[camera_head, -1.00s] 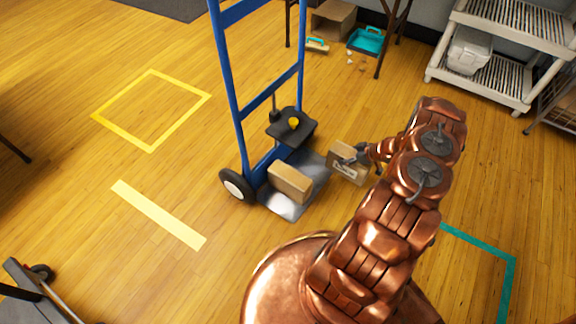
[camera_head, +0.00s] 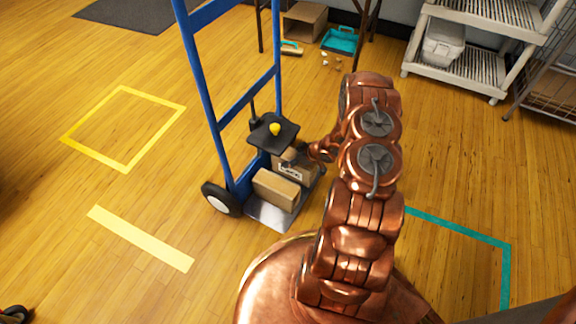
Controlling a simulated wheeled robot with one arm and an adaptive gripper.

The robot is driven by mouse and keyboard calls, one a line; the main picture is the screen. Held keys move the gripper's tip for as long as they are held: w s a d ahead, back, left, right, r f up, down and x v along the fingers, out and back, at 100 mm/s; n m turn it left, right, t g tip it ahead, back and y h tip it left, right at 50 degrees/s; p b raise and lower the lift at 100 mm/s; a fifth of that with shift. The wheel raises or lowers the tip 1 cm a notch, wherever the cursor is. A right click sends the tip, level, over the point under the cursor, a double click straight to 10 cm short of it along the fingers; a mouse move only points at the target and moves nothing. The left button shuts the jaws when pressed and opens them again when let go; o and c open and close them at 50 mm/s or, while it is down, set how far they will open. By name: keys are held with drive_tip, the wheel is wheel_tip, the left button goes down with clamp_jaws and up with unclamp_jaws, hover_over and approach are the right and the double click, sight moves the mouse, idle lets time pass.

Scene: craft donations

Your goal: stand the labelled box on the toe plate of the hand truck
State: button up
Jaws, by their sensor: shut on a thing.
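The blue hand truck (camera_head: 205,75) stands upright left of my arm, with its grey metal toe plate (camera_head: 268,217) low at the front. The labelled box (camera_head: 296,168), cardboard with dark print on a white label, is at the right part of the toe plate, behind a plain box. My gripper (camera_head: 291,155) is shut on the labelled box at its top. My gripper and arm partly hide it. I cannot tell whether its base touches the plate.
A plain cardboard box (camera_head: 275,190) sits on the toe plate. A teal tray (camera_head: 340,40), an open carton (camera_head: 304,22) and white shelving (camera_head: 470,60) stand at the back.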

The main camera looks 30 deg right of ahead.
drive_tip(key=shift+w+a, duration=0.35)
drive_tip(key=shift+a, duration=0.2)
drive_tip(key=shift+f, duration=0.15)
drive_tip(key=shift+f+b, duration=0.95)
drive_tip(key=shift+f, duration=0.65)
drive_tip(key=shift+f, duration=0.1)
drive_tip(key=o, duration=1.6)
